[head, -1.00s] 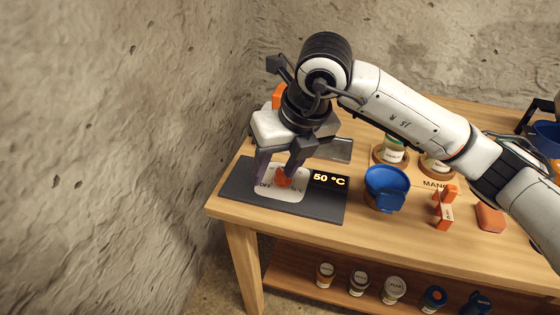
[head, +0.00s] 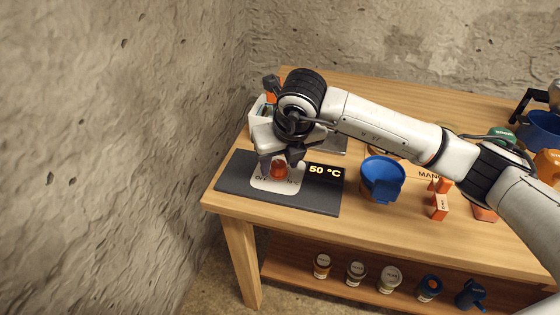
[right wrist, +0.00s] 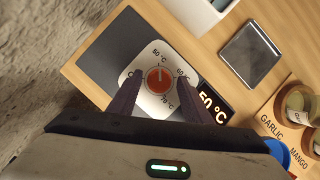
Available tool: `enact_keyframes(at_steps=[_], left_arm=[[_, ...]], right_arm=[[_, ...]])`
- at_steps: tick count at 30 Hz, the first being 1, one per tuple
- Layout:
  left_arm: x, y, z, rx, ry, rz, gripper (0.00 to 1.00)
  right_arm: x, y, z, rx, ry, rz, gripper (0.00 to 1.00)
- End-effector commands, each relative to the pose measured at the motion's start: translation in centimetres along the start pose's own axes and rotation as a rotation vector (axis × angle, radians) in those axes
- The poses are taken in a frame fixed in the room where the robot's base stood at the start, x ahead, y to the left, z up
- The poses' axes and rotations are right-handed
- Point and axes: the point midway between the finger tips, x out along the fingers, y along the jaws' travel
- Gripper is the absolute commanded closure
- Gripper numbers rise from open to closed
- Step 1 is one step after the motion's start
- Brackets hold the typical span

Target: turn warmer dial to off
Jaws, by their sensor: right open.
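The warmer (head: 325,198) is a dark flat plate at the table's left end, with a white dial panel (head: 259,184) and a lit display (head: 324,171) reading 50 °C. The orange-red round dial (head: 278,171) shows in the right wrist view (right wrist: 159,81) with its light mark toward the 50 °C label. My left gripper is out of view.
A blue cup-like vessel (head: 382,181) stands right of the warmer, with orange blocks (head: 440,206) beyond it. A white container (head: 258,112) is behind the warmer. A rough wall (head: 100,150) rises at left. Several jars stand on the lower shelf (head: 300,277).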

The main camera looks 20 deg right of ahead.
Motion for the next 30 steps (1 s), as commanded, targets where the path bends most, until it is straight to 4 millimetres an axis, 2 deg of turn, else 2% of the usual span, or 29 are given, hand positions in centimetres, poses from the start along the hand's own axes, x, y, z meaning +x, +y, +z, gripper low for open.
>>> enact_keyframes(at_steps=[5, 12, 13, 23, 30], left_arm=[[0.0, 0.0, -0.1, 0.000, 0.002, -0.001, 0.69], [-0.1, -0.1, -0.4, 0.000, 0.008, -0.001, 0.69], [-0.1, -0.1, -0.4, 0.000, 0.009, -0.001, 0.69], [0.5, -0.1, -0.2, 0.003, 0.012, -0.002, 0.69], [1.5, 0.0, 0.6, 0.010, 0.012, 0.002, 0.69]], right_arm=[[0.0, 0.0, 0.0, 0.000, 0.000, 0.001, 0.55], [0.0, 0.0, 0.0, 0.000, 0.000, 0.001, 0.94], [0.0, 0.0, 0.0, 0.000, 0.000, 0.001, 0.97], [0.1, -0.1, -0.1, -0.044, 0.000, 0.021, 0.96], [0.3, -0.2, -0.1, -0.183, -0.001, 0.077, 0.96]])
